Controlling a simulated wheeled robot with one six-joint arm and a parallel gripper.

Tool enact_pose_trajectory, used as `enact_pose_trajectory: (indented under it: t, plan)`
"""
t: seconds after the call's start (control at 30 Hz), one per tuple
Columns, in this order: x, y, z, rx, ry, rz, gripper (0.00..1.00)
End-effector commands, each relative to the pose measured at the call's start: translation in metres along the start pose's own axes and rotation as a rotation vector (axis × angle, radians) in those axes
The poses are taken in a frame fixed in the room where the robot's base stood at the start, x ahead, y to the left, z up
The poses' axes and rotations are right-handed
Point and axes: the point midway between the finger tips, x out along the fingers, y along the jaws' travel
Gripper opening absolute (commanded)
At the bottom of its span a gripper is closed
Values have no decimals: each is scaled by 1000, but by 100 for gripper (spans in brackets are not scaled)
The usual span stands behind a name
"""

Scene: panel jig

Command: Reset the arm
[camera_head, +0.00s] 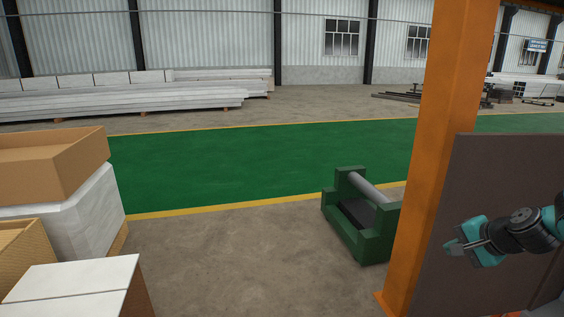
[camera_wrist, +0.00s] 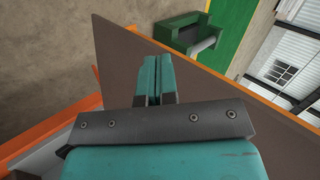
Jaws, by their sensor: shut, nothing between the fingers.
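My gripper (camera_head: 455,247) is at the right of the head view, with teal fingers pointing left. It is in front of a dark brown panel (camera_head: 490,170). In the wrist view my gripper (camera_wrist: 158,62) has its two teal fingers together with nothing between them. The brown panel (camera_wrist: 225,98) lies behind the fingers there. I cannot tell whether the fingers touch the panel.
An orange post (camera_head: 431,130) stands left of the panel. A green stand with a grey roller (camera_head: 361,213) is on the floor beyond it. Cardboard boxes (camera_head: 60,165) fill the left side. The green walkway (camera_head: 250,165) and the floor between are clear.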

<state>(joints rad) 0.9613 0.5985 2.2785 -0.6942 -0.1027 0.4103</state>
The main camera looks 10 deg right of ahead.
Motion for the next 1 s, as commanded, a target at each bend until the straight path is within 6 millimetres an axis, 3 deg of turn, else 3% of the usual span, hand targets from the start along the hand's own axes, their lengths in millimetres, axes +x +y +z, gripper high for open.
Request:
enact_pose_trajectory:
  t: [0.03, 0.1, 0.23, 0.3, 0.4, 0.5, 0.6, 0.7, 0.83, 1.0]
  plan:
    - [1, -30, 33, -122, -73, 7, 0]
    - [-3, -60, 82, -291, -178, 25, 0]
    - [-25, -98, 178, -619, -370, 52, 0]
    - [-45, -107, 230, -804, -471, 62, 0]
    - [-82, -106, 298, -1069, -609, 70, 0]
    - [-122, -93, 347, -1305, -723, 70, 0]
    - [-155, -76, 376, -1489, -806, 67, 0]
    - [-177, -63, 391, -1609, -859, 64, 0]
    - [-190, -54, 397, -1677, -891, 64, 0]
    - [-190, -53, 398, -1683, -895, 65, 0]
